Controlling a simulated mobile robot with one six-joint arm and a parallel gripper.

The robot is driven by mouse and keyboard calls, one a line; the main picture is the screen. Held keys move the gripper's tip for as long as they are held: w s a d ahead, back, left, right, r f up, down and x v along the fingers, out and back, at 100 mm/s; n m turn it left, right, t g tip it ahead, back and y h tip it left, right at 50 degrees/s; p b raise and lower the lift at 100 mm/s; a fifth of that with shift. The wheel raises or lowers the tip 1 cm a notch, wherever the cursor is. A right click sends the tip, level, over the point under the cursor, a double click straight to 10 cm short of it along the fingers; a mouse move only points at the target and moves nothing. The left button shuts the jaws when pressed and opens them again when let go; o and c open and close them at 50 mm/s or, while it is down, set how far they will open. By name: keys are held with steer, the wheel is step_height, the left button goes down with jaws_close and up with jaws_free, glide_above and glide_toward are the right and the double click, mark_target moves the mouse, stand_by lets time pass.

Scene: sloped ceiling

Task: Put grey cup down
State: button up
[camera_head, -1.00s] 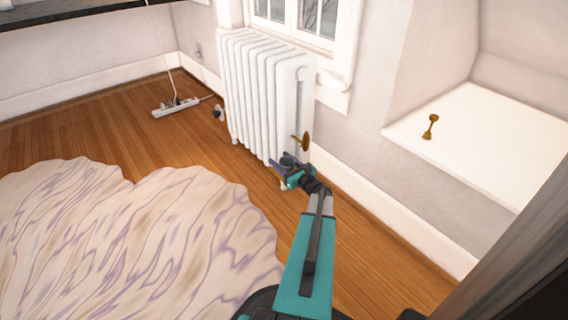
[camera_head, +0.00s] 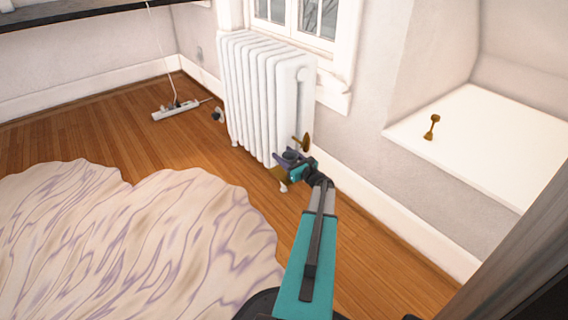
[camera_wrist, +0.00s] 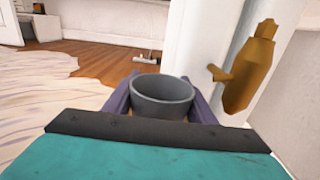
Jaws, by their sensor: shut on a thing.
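The grey cup (camera_wrist: 162,97) is upright between the two purple fingers of my gripper (camera_wrist: 160,106) in the wrist view, its open rim facing up. In the head view my gripper (camera_head: 288,160) is shut on the cup (camera_head: 291,154), which shows only as a small dark shape. They are beside the lower right end of the white radiator, apart from the floor as far as I can tell. The cup's underside is hidden.
The radiator (camera_head: 262,95) with its brass valve (camera_wrist: 248,75) stands close by. A patterned rug (camera_head: 130,250) covers the left floor. Bare wooden floor (camera_head: 140,130) lies around it. A white ledge (camera_head: 490,150) at right holds a small brass object (camera_head: 432,127).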

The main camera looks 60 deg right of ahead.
steer(key=shift+f+b, duration=1.05)
steer(key=shift+f, duration=0.7)
steer(key=shift+f, duration=0.15)
steer(key=o, duration=1.1)
steer(key=shift+c, duration=0.2)
